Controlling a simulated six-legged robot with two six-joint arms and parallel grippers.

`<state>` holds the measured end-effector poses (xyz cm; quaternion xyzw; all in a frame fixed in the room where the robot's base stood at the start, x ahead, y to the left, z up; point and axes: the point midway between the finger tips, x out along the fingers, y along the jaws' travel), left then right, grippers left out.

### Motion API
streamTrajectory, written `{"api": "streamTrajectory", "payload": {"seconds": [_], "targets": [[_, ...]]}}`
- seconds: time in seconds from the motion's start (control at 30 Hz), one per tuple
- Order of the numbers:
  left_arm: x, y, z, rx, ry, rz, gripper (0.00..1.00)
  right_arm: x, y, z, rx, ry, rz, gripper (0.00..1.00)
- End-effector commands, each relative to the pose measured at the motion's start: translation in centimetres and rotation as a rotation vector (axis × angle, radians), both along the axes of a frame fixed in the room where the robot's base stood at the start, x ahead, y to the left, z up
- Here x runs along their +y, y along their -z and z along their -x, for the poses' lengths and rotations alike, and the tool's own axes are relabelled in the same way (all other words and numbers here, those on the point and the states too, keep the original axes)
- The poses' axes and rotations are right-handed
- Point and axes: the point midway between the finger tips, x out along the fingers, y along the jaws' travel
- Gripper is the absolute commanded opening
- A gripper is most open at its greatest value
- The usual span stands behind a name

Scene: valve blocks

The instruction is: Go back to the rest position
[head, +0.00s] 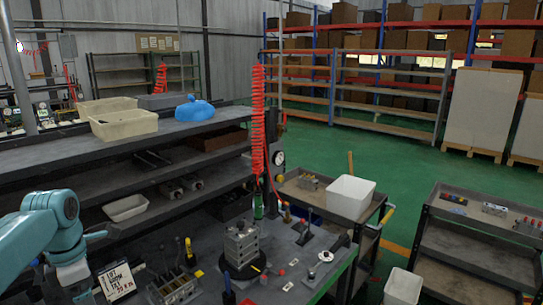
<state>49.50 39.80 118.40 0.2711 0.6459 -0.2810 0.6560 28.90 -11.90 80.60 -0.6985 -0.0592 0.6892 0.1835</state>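My teal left arm comes in from the left edge and bends down at the lower left. Its gripper is not visible; the arm runs down to the bottom edge of the head view. My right arm and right gripper are not in view. A grey metal valve block (241,245) stands upright on a dark round base on the workbench (215,291), with no gripper seen near it. Another metal block (174,288) with upright pins sits at the front of the bench, right of my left arm.
A lettered sign (116,281) stands close beside my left arm. A red coiled hose (258,120) hangs over the bench. A cart with a white bin (350,197) and another cart (470,246) stand to the right. Green floor (400,165) lies open behind.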

Motion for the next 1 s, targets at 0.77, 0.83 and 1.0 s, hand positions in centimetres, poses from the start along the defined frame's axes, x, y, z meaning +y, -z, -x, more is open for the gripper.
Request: {"api": "streamTrajectory", "payload": {"seconds": [0.77,0.83,1.0], "targets": [[-21.2,32.3,6.0,-0.261,1.468,0.206,0.91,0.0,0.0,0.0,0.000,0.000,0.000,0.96],[-23.4,34.4,9.1,-0.305,1.619,0.206,0.91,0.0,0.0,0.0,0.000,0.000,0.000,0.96],[-26.6,37.2,16.3,-0.378,1.928,0.180,0.91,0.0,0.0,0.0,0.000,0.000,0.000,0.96]]}}
